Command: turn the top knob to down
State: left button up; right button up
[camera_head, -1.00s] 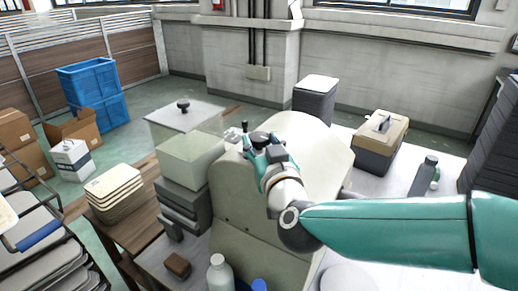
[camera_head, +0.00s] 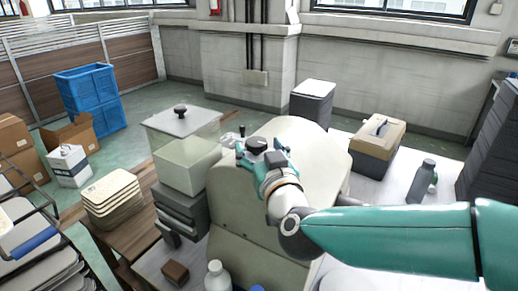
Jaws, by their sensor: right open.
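A cream sloped panel (camera_head: 320,160) stands on the table in the middle. A dark round knob (camera_head: 256,144) shows near its upper left edge. My right gripper (camera_head: 259,152) is open at this knob, with its teal fingers on either side of it. I cannot tell whether the fingers touch it. The gripper and wrist hide part of the panel below, and the knob's pointing direction is not clear. A small grey fitting (camera_head: 241,131) sticks up just beyond the knob. My left gripper is not in view.
A clear-sided box (camera_head: 188,165) with a black-knobbed lid (camera_head: 182,122) stands left of the panel. A toolbox (camera_head: 377,142) and a grey bottle (camera_head: 422,180) stand to the right. A white bottle (camera_head: 217,277) and small brown block (camera_head: 175,272) are in front.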

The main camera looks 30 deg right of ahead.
jog(key=v, duration=0.6)
jog(key=shift+s, duration=0.55)
jog(key=shift+a+f, duration=0.1)
